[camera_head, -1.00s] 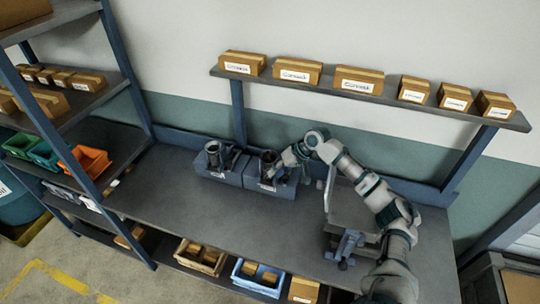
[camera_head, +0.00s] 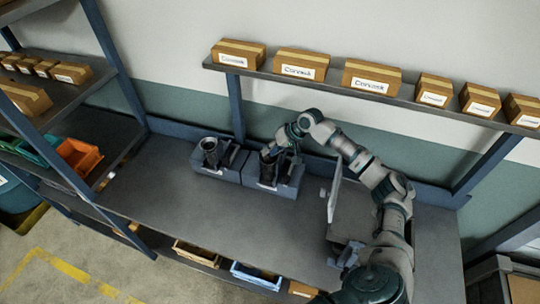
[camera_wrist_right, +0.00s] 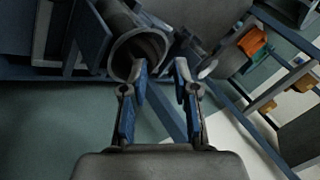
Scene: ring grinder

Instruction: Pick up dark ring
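Two blue-grey holders stand side by side at the back of the bench, a left one (camera_head: 217,176) and a right one (camera_head: 258,182). Each carries a dark cylindrical part. My right gripper (camera_head: 268,154) is at the top of the right holder. In the right wrist view, my right gripper (camera_wrist_right: 161,68) is open. Its left fingertip overlaps the mouth of a dark hollow cylinder (camera_wrist_right: 118,52), and its right fingertip is outside the rim. Contact cannot be told. No separate dark ring can be made out clearly. My left gripper is not in view.
A grey upright panel (camera_head: 335,188) with a clamp-like base stands right of the holders, close to my right arm. A shelf (camera_head: 300,82) with several boxes runs above the bench. The bench (camera_head: 210,222) is clear in front of the holders.

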